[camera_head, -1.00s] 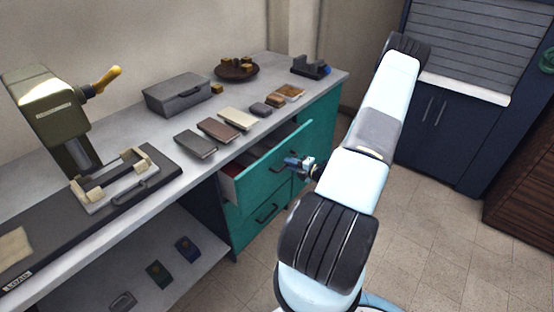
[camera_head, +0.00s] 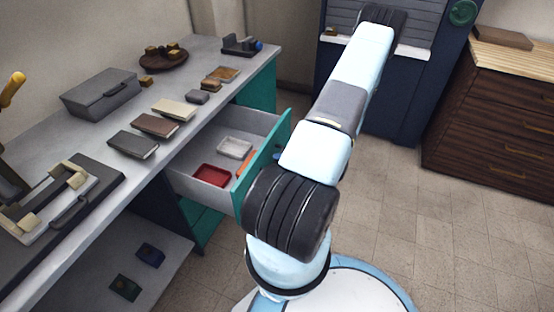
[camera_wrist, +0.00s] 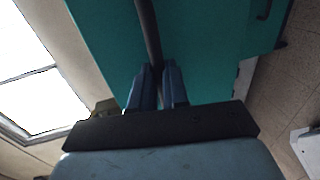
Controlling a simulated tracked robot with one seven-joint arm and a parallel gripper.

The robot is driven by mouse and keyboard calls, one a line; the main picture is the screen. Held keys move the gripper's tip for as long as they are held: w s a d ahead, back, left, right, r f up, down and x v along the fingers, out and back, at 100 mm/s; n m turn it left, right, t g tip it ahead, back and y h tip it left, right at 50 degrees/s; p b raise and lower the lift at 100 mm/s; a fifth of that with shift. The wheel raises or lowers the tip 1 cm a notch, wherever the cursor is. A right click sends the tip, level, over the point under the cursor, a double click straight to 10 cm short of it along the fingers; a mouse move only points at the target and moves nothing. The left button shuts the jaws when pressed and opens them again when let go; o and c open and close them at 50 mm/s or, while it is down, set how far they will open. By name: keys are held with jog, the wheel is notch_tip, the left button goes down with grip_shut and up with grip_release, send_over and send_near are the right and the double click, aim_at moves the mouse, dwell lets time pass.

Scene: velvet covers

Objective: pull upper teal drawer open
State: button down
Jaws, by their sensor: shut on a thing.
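The upper teal drawer (camera_head: 265,150) stands well out from the counter cabinet in the head view. Inside it lie a red tray (camera_head: 211,175), a white tray (camera_head: 235,147) and an orange item (camera_head: 245,163). In the wrist view the teal drawer front (camera_wrist: 205,45) fills the middle, with a dark bar handle (camera_wrist: 148,35) running down to my gripper (camera_wrist: 156,85). The blue fingers are shut on this handle, one on each side. In the head view my arm hides the handle and nearly all of my gripper.
The counter (camera_head: 190,95) carries a grey box (camera_head: 101,93), several notebooks and a round brown tray (camera_head: 164,60). A dark wooden drawer chest (camera_head: 490,125) stands at the right. The tiled floor (camera_head: 385,205) between is clear.

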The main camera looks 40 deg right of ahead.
jog(key=shift+s+d+f, duration=0.1)
jog(key=shift+d+f, duration=0.1)
jog(key=shift+d, duration=0.05)
jog(key=c, duration=1.3)
grip_release()
jog(key=shift+c, duration=0.2)
jog(key=shift+o, duration=1.1)
jog(key=shift+a, duration=0.1)
jog(key=shift+r, duration=0.1)
jog(key=v, duration=1.3)
jog(key=shift+s, duration=0.3)
jog(key=shift+r, duration=0.1)
